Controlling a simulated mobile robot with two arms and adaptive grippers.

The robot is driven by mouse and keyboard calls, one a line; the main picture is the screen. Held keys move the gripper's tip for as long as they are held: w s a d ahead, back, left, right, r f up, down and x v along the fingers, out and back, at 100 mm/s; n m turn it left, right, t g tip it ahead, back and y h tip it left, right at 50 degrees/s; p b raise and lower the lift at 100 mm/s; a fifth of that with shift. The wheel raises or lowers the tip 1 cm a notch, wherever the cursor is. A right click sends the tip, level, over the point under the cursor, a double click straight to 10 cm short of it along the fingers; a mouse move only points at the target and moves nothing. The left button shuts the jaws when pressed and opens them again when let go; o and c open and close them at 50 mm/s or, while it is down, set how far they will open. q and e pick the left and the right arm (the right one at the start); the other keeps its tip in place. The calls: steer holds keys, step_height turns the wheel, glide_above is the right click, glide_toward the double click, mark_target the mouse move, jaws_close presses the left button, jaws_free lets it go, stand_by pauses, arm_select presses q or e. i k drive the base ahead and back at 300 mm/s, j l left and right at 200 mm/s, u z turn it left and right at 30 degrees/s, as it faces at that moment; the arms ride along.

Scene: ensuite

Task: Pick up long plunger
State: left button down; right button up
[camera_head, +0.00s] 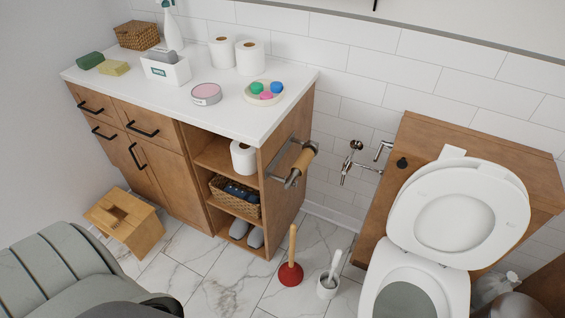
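A plunger (291,268) stands upright on the marble floor, between the wooden cabinet and the toilet. It has a red rubber cup resting on the tiles and a straight, light wooden handle pointing up. Nothing covers it. A white toilet brush in its holder (329,284) stands just to its right, close but apart. Neither of my grippers shows in the head view.
The wooden cabinet (285,199) stands behind left, with a paper-roll holder (297,160) jutting from its side. The open toilet (416,289) is at right. A wooden stool (126,220) stands left. Marble floor (215,292) left of the plunger is clear.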

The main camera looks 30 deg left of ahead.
mark_target(291, 274)
steer(key=u, duration=0.9)
steer(key=z, duration=1.5)
steer(key=u, duration=1.5)
